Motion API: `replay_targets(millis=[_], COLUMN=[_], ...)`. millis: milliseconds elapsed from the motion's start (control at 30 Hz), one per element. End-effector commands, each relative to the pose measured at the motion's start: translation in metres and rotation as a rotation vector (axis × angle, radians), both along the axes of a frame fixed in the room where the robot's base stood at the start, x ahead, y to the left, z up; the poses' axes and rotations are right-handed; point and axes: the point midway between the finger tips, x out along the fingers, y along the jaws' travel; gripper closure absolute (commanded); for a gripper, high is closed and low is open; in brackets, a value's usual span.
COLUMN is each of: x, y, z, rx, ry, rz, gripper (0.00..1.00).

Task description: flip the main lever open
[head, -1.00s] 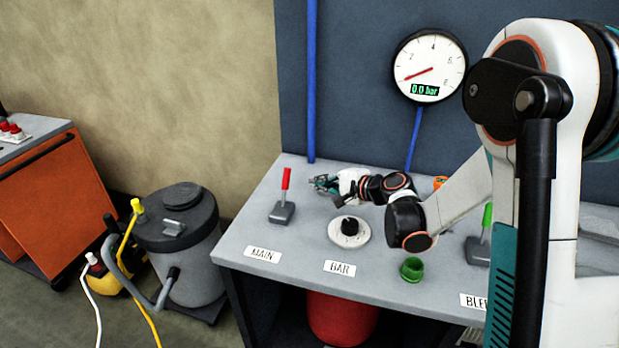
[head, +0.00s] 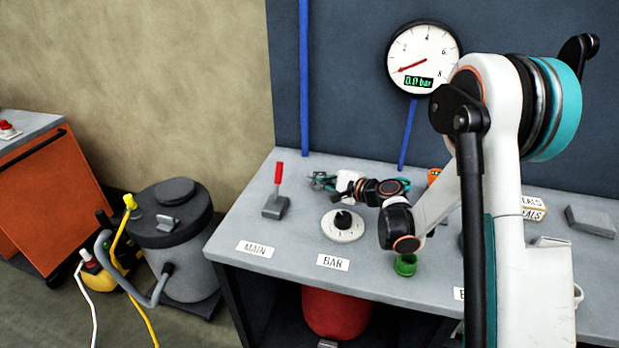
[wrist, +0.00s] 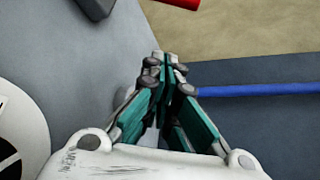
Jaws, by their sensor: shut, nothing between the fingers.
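The main lever (head: 277,187) has a red handle standing nearly upright on a grey base, behind the MAIN label (head: 255,249) at the bench's left end. Its red handle (wrist: 172,3) shows cut off at the top edge of the wrist view, with part of the grey base (wrist: 97,7) to its left. My gripper (head: 318,181) is to the right of the lever in the head view, apart from it. In the wrist view my gripper (wrist: 163,62) has its teal fingers brought together at the tips, with nothing between them.
The BAR knob (head: 343,224) sits on a white dial in front of my arm. A green ring-shaped part (head: 405,265) lies to its right. The gauge (head: 424,61) on the blue back panel reads 0.0 bar. A blue pipe (head: 304,80) runs up the panel behind the lever.

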Motion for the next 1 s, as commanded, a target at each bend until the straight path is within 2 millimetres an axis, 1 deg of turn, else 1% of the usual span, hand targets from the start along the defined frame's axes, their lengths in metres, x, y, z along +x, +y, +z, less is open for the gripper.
replay_targets(millis=[400, 467, 500, 533, 700, 1000], x=[0.057, 0.062, 0.055, 0.051, 0.038, 0.031], y=[0.054, 0.061, 0.062, 0.064, 0.072, 0.076], z=[-0.023, -0.024, -0.019, -0.017, -0.007, -0.002], rx=[-0.001, -0.001, -0.001, -0.001, 0.000, 0.000], ry=[0.000, -0.001, -0.001, -0.001, 0.000, -0.001], rz=[0.002, 0.002, 0.000, 0.000, 0.000, -0.001], gripper=[1.00, 1.00, 1.00, 1.00, 1.00, 1.00])
